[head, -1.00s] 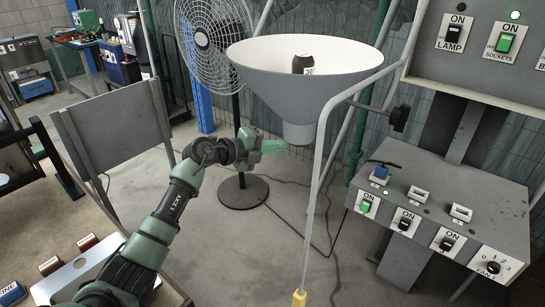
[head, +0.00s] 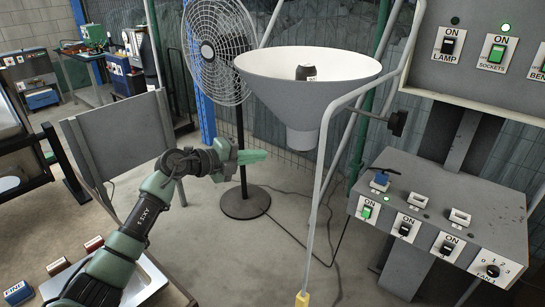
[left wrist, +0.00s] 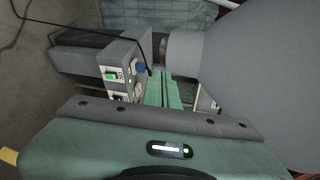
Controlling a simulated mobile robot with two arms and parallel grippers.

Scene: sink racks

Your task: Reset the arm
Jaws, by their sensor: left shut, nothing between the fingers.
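My left arm comes in from the lower left in the head view. Its green left gripper (head: 252,156) is shut and empty, in the air left of the funnel's spout and in front of the fan pole. In the left wrist view the two green fingers (left wrist: 164,90) lie together, with the switch box (left wrist: 105,75) beyond them. My right gripper is not in view.
A large grey funnel (head: 290,95) holding a dark object (head: 306,72) stands on a metal frame right of the gripper. A standing fan (head: 222,50) is behind. A switch panel (head: 440,200) is at right, a grey board (head: 125,140) at left. Open floor lies below.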

